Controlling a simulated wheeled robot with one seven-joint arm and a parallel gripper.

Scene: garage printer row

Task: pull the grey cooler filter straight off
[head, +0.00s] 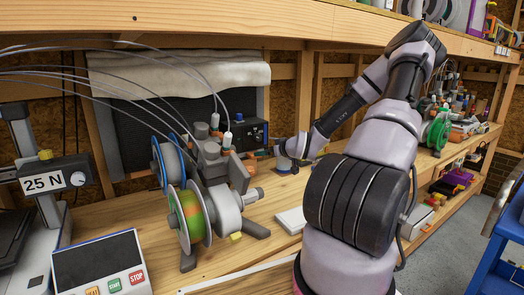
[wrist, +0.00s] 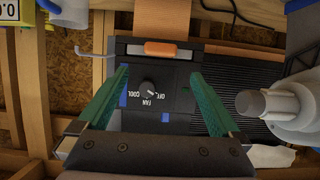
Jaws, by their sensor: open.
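The cooler is a dark ribbed panel (head: 130,125) against the back wall, partly under a pale cloth; its ribs show at right in the wrist view (wrist: 250,85). Its control box (wrist: 150,110) has a knob and upside-down OFF, FAN and COOL lettering. A grey strip (wrist: 205,50) with an orange tab (wrist: 160,48) runs along the top of the wrist view; it looks like the filter, though I cannot be sure. My gripper (wrist: 160,72) is open and empty, its green fingers either side of the knob and short of the tab. In the head view my gripper (head: 285,158) is small, its fingers unclear.
Filament spools (head: 188,213) and grey machine parts stand left of my gripper; a grey cylindrical part (wrist: 268,103) is close at right in the wrist view. A 25 N gauge stand (head: 57,180) is far left. A white block (head: 292,219) lies on the bench. Cables hang above.

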